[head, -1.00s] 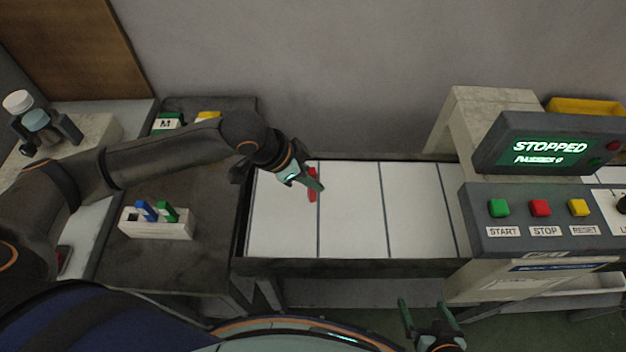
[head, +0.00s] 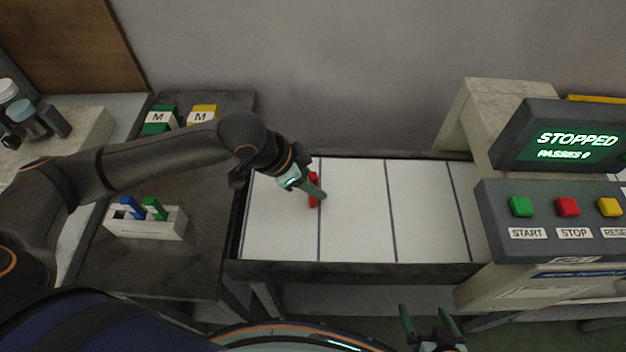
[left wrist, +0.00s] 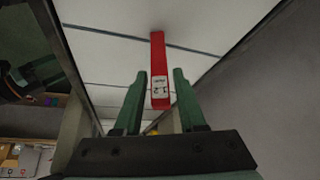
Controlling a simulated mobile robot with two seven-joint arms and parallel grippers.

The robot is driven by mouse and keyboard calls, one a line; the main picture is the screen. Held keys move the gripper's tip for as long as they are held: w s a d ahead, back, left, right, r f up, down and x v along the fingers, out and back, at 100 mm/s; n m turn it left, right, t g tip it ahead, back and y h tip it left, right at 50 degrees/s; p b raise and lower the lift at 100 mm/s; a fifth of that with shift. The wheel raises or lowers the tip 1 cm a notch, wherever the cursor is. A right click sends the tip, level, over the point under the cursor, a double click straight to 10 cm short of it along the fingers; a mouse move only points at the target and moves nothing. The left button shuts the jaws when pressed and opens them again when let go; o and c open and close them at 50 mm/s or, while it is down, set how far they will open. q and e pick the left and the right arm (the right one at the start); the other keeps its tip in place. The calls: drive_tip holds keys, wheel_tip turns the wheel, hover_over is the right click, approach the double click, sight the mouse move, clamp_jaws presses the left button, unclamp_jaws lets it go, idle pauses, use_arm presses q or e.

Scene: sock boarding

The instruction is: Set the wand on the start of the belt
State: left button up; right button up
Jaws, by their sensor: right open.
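The red wand (head: 313,188), with a white label on its near end, is over the first white section of the belt (head: 357,225), close to the first dark cross line. My left gripper (head: 318,192) is at the wand, one green finger partly covering it. The left wrist view shows the wand (left wrist: 158,65) between the fingers of my left gripper (left wrist: 160,75), with a narrow gap on each side. Whether the wand rests fully on the belt is hard to tell. My right gripper (head: 430,316) is open and empty at the bottom edge, in front of the belt.
A control box (head: 555,222) with START, STOP and RESET buttons stands right of the belt; its screen (head: 575,140) reads STOPPED. A side table on the left holds a pale rack (head: 146,222) with blue and green pieces, plus green and yellow M blocks (head: 160,120). The belt's middle is clear.

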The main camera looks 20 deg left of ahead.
use_arm(q)
drive_tip(key=shift+o, duration=0.9)
drive_tip(key=shift+r, duration=0.15)
drive_tip(key=p+v, duration=0.1)
drive_tip(key=v, duration=1.1)
